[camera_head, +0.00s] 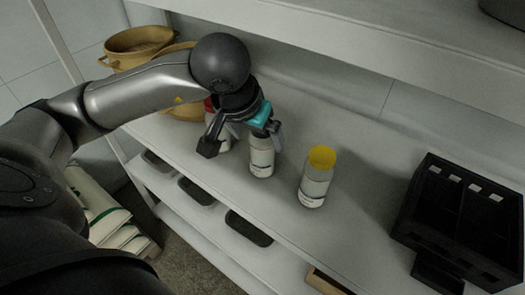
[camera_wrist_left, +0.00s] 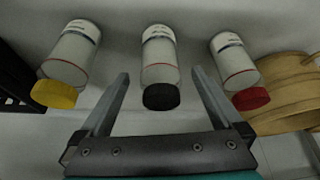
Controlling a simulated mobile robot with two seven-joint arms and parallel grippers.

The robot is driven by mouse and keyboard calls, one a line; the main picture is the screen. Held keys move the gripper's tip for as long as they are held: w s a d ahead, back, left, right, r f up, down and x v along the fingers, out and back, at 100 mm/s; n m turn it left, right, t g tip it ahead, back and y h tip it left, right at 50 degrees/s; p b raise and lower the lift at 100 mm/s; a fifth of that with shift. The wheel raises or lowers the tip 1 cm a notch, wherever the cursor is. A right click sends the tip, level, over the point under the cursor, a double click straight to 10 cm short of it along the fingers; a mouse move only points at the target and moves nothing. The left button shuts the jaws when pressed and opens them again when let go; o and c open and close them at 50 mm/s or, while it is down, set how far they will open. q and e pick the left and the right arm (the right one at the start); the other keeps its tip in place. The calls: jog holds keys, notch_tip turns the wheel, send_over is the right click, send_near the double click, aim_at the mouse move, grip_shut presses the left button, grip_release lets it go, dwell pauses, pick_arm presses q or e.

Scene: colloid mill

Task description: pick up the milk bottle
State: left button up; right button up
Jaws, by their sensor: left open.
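Three white bottles stand in a row on the shelf, and their labels are too small to read, so I cannot tell which is the milk. The middle bottle (camera_head: 261,161) has a black cap, seen in the left wrist view (camera_wrist_left: 161,96). The yellow-capped bottle (camera_head: 314,185) stands to its right in the head view. The red-capped bottle (camera_head: 224,142) stands to its left, partly hidden by my gripper. My left gripper (camera_head: 242,141) is open at the middle bottle's upper part. In the left wrist view the middle bottle (camera_wrist_left: 160,60) shows between the spread fingers. My right gripper is not in view.
Tan pots (camera_head: 139,44) stand at the shelf's far left end. A black rack (camera_head: 465,215) sits at the right. An upper shelf (camera_head: 380,62) overhangs the back. Dark trays (camera_head: 248,228) lie on the level below. The shelf is clear between the yellow-capped bottle and the rack.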

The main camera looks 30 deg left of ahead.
pick_arm(q)
jog(key=shift+w+a+f, duration=0.15)
jog(key=shift+w+f, duration=1.15)
jog(key=shift+f, duration=0.1)
grip_shut()
